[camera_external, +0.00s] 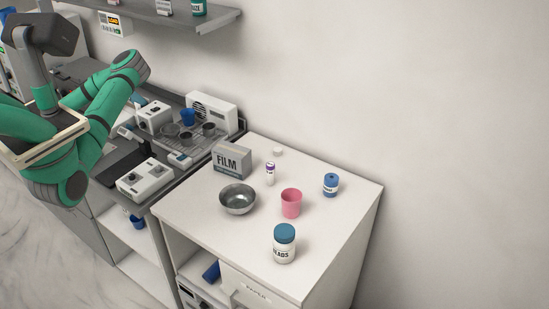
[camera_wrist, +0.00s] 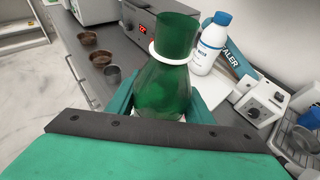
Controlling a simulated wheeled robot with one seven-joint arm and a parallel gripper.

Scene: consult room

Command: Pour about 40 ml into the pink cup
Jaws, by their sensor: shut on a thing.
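The pink cup (camera_external: 291,204) stands upright on the white cabinet top in the external view, to the right of the metal bowl. No contents show in it. My gripper (camera_wrist: 165,105) is shut on a green see-through flask (camera_wrist: 166,82) with a white collar, in the middle of the wrist view. The flask's wide body sits between the green fingers and its neck points up in the picture. Its liquid level cannot be made out. In the external view my arm is at the left, over the grey counter, well away from the cup. There the flask is hidden.
A white bottle (camera_wrist: 209,45) stands near the flask. A shelf (camera_external: 165,14) overhangs the counter.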

